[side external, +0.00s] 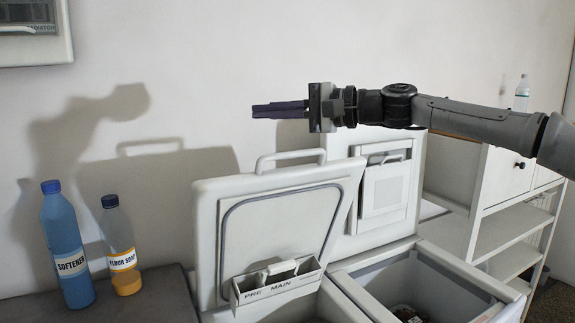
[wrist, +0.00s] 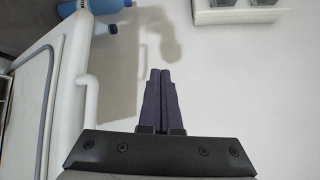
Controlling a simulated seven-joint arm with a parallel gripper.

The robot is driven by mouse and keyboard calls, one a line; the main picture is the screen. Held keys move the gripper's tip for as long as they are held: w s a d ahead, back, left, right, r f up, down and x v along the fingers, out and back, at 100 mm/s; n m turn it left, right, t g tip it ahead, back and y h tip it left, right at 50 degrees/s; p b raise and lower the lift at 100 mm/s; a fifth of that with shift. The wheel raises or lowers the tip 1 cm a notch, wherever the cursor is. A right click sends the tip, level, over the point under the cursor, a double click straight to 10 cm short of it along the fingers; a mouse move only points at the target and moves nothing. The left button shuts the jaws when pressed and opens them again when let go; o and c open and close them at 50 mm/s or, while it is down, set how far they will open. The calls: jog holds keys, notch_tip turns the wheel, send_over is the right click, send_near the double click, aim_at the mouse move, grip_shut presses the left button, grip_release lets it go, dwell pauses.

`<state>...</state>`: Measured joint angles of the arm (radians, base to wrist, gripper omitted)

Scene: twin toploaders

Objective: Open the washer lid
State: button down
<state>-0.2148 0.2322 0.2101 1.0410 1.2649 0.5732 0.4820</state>
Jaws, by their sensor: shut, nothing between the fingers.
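A white washer lid (side external: 240,225) stands raised in the side external view, tilted back, showing its inner face with a dark seal line and a "PRE MAIN" dispenser tray (side external: 276,284) at its lower edge. A white handle (side external: 290,157) sits on the lid's upper edge. My gripper (side external: 255,110) is above the lid and apart from it, pointing left, with its dark fingers together and empty. In the wrist view my gripper (wrist: 162,75) points at the wall, and the lid's handle (wrist: 90,95) shows to its left, not touched.
A second toploader stands open to the right, its lid (side external: 385,190) upright and its tub (side external: 425,285) exposed. A blue softener bottle (side external: 66,240) and a floor soap bottle (side external: 120,250) stand left on a dark surface. A white shelf unit (side external: 510,205) is at right. The wall is close behind.

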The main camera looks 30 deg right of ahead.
notch_tip(320, 180, down, 3)
jog(key=s+a+m+t+h, duration=0.2)
jog(key=h, duration=0.1)
jog(key=m+t+h, duration=0.5)
jog(key=t+h, duration=0.1)
jog(key=h, duration=0.3)
send_near(278, 159)
jog(key=w, duration=0.3)
jog(key=w+r, duration=0.1)
jog(key=w, duration=0.2)
jog(key=shift+w+d+r, duration=0.1)
jog(key=shift+w+r, duration=0.1)
jog(key=shift+w, duration=0.15)
jog(key=w+r, duration=0.2)
jog(key=w, duration=0.7)
jog(key=w+r, duration=0.2)
jog(key=w, duration=0.7)
jog(key=shift+w+r, duration=0.15)
jog(key=shift+r, duration=0.15)
